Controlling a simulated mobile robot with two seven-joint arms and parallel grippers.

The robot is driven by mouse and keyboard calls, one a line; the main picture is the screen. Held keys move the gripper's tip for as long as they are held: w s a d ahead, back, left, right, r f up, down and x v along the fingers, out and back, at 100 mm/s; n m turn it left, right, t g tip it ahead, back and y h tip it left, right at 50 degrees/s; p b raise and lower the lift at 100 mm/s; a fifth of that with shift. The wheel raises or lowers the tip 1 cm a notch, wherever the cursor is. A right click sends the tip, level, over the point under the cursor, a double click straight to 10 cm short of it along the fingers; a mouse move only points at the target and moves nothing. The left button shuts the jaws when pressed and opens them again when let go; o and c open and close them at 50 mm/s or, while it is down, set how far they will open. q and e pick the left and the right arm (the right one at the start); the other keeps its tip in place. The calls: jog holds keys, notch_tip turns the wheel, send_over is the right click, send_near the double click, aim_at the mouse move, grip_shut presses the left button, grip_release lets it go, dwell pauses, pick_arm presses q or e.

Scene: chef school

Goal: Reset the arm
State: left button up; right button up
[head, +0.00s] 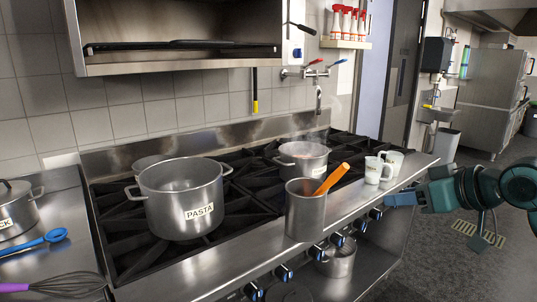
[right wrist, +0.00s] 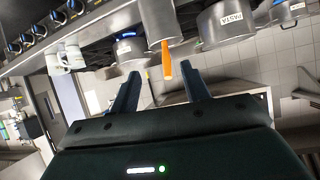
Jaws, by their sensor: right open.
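My right gripper (head: 390,200) is at the right of the head view, its arm coming in from the right, beside the stove's front edge and just right of the white mugs. In the right wrist view its two blue fingers (right wrist: 160,82) are spread apart with nothing held between them. That view is upside down; an orange-handled utensil (right wrist: 167,60) shows beyond the gap between the fingers, apart from them. My left gripper is not in view.
On the stove are a PASTA pot (head: 183,210), a smaller steaming pot (head: 303,158), a steel container (head: 304,215) with the orange utensil, and two white mugs (head: 373,171). A whisk (head: 55,284) and blue spoon (head: 40,240) lie left. Open floor (head: 450,250) lies right.

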jog(key=s+a+f+m, duration=0.1)
jog(key=s+a+f, duration=0.15)
jog(key=f, duration=0.85)
jog(key=s+a+f+m, duration=0.1)
jog(key=a+f, duration=0.3)
jog(key=f, duration=0.8)
jog(key=s+a+f+h+p, duration=0.1)
jog(key=s+a+f, duration=0.1)
jog(key=s+f, duration=0.5)
jog(key=s+a+f+h, duration=0.2)
jog(key=s+f, duration=0.5)
jog(key=s, duration=0.6)
jog(key=shift+a+f+m+p, duration=0.3)
jog(key=shift+a+p, duration=0.05)
jog(key=shift+a, duration=0.25)
